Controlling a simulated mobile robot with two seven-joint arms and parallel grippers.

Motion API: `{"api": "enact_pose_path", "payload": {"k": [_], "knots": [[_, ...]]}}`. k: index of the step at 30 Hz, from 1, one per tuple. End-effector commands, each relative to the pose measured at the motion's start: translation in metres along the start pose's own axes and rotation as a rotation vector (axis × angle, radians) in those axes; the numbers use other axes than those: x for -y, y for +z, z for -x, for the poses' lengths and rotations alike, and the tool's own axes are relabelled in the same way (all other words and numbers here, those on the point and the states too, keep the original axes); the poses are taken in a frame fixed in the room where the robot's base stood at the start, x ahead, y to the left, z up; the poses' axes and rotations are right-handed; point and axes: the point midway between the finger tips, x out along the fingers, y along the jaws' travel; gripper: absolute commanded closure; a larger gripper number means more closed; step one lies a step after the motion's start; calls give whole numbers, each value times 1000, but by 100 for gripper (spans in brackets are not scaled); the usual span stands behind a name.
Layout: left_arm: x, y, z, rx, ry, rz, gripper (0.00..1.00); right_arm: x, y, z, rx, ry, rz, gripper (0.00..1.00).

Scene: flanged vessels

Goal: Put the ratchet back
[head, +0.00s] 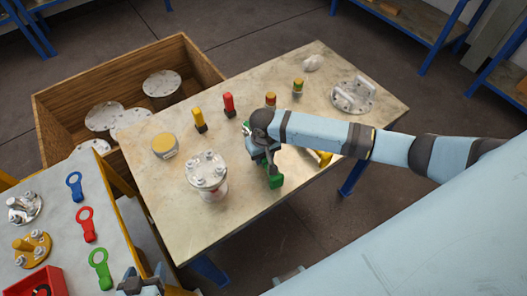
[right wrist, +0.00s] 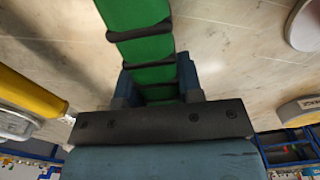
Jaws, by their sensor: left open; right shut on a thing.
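My right gripper (head: 266,166) is over the middle of the table and shut on a green tool (head: 275,182) with black bands. I cannot tell surely whether this is the ratchet. In the right wrist view the green tool (right wrist: 148,45) runs up out of the picture from between the fingers. Its far end is out of that view. The arm and gripper hide part of it in the head view. My left gripper (head: 140,284) is open at the bottom edge, by the left table, and only partly in view.
The stone-topped table (head: 160,208) bears a flanged vessel (head: 207,175), a yellow-topped jar (head: 164,146), yellow (head: 199,118) and red (head: 228,103) upright items, and a handled flange (head: 352,96). A yellow tool (head: 323,158) lies behind my arm. Ring-ended tools (head: 86,222) lie on the left table.

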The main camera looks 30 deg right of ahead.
Motion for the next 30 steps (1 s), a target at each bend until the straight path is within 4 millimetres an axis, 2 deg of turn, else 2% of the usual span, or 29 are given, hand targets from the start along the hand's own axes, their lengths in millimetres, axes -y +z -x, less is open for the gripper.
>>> {"api": "enact_pose_path", "payload": {"k": [12, 26, 27, 30], "knots": [[2, 8, -1, 14, -3, -1, 32, 0, 0, -1, -1, -1, -1, 94], [2, 4, 0, 8, -3, -1, 32, 0, 0, -11, 0, -1, -1, 94], [2, 4, 0, 7, -3, -1, 32, 0, 0, -11, -1, -1, -1, 57], [1, 3, 0, 6, -3, -1, 32, 0, 0, -11, -1, 0, -1, 36]]}}
